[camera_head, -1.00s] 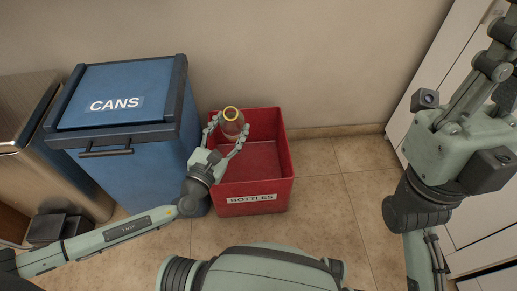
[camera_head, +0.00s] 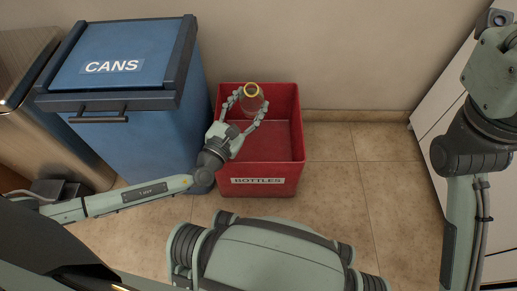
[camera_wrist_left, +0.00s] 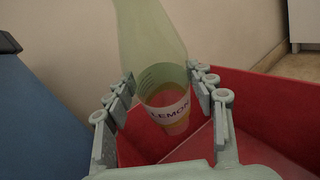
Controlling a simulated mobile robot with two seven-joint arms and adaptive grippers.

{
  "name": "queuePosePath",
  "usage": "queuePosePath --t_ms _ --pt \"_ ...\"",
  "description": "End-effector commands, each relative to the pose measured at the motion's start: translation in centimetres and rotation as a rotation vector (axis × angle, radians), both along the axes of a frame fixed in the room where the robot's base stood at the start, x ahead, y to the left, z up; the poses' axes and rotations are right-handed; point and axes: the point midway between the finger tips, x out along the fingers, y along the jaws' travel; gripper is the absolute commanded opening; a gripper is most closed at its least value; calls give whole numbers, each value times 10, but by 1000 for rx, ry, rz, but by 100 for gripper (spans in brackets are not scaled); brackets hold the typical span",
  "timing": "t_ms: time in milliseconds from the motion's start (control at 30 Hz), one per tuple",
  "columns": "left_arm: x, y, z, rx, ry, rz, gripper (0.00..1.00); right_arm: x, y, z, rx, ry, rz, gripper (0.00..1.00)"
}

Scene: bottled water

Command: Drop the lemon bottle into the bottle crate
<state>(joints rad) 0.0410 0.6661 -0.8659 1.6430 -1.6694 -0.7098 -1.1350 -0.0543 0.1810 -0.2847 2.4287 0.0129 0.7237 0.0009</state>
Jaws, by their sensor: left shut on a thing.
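The lemon bottle (camera_head: 252,105) is clear with a yellow ring at its top end. In the left wrist view its LEMON label (camera_wrist_left: 170,112) shows between the fingers. My left gripper (camera_head: 250,96) is shut on the bottle and holds it over the back left part of the red bottle crate (camera_head: 258,187), marked BOTTLES. The crate's red walls (camera_wrist_left: 268,100) show behind the bottle in the wrist view. I cannot tell the bottle's exact height over the crate. Of my right gripper only the body (camera_head: 492,75) shows at the right edge; its fingers are out of frame.
A blue CANS bin (camera_head: 135,130) stands close to the crate's left side. A metal bin (camera_head: 35,130) is further left. The wall (camera_head: 340,50) is behind the crate. Tiled floor (camera_head: 340,185) is clear to the right, up to a white cabinet (camera_head: 432,100).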

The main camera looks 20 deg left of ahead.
Motion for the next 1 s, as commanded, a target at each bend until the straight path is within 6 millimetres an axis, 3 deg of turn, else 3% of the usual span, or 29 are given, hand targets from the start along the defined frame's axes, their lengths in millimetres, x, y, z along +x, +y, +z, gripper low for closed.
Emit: queuePosePath --t_ms 267,300,467,800,1000 --pt "0 0 0 0 -1 0 22 0 0 1 -3 -2 -1 0" --pt "0 0 0 0 -1 0 60 0 0 1 -3 -2 -1 0" --pt "0 0 0 0 -1 0 79 0 0 1 -3 -2 -1 0" --pt "0 0 2 -1 -1 1 79 0 0 0 -1 -3 -1 0" --pt "0 0 30 -3 -2 -1 79 0 0 0 -1 -3 -1 0"
